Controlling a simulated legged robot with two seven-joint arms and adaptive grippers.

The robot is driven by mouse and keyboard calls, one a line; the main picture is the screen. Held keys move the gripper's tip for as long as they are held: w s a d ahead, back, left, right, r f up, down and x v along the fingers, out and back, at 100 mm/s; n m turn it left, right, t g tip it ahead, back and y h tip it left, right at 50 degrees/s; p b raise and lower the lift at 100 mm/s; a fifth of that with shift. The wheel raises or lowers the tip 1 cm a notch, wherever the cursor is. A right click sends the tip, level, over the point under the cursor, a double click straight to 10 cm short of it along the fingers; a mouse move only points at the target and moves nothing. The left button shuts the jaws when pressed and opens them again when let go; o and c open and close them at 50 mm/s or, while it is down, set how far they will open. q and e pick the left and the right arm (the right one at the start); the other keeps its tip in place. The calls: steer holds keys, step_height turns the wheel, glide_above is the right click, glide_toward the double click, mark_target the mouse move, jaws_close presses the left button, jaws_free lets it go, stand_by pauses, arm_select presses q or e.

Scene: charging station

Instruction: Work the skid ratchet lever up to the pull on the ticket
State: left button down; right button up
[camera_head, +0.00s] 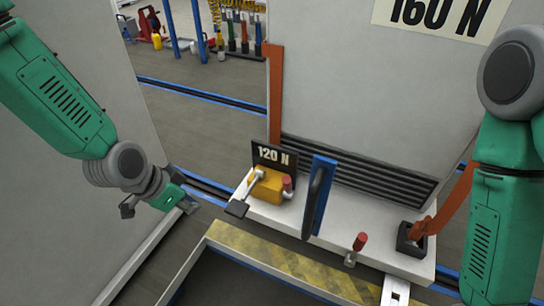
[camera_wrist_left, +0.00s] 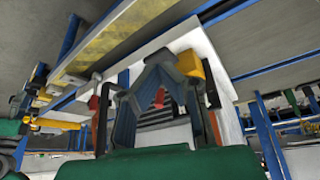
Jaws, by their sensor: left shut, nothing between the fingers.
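The white ticket (camera_head: 440,15) reads "160 N" at the top right of the head view. A black plate (camera_head: 275,155) on the white skid (camera_head: 335,237) reads "120 N". In front of it is the yellow ratchet housing (camera_head: 266,187) with a grey lever (camera_head: 253,185) ending in a dark pad (camera_head: 237,208), low at its left. My left gripper (camera_head: 183,201) is left of the lever, apart from it, shut and empty. Its blue-grey fingers (camera_wrist_left: 158,82) fill the middle of the left wrist view, with the yellow housing (camera_wrist_left: 190,64) beyond. My right arm shows at the right; its gripper is out of frame.
A blue upright with a black handle (camera_head: 318,195) stands right of the housing. A red-topped pin (camera_head: 360,242) and a black block (camera_head: 410,239) with an orange strap are further right. A yellow-black striped edge (camera_head: 270,258) runs in front. A grey panel stands at the left.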

arm_select(q)
steer(key=shift+d, duration=0.15)
steer(key=w+d+g+y+p, duration=0.1)
steer(key=w+d+p, duration=0.1)
steer(key=d+p, duration=0.1)
steer(key=w+d+g+y+p, duration=0.1)
steer(key=w+d+y+p, duration=0.1)
steer(key=w+d, duration=0.1)
steer(key=shift+w+d+f+g+p, duration=0.1)
steer(key=shift+w+f+g+p, duration=0.05)
steer(key=shift+w+g+p, duration=0.2)
steer(key=shift+d, duration=0.5)
steer(key=shift+f, duration=0.1)
steer(key=shift+a+f, duration=0.1)
steer(key=shift+a, duration=0.2)
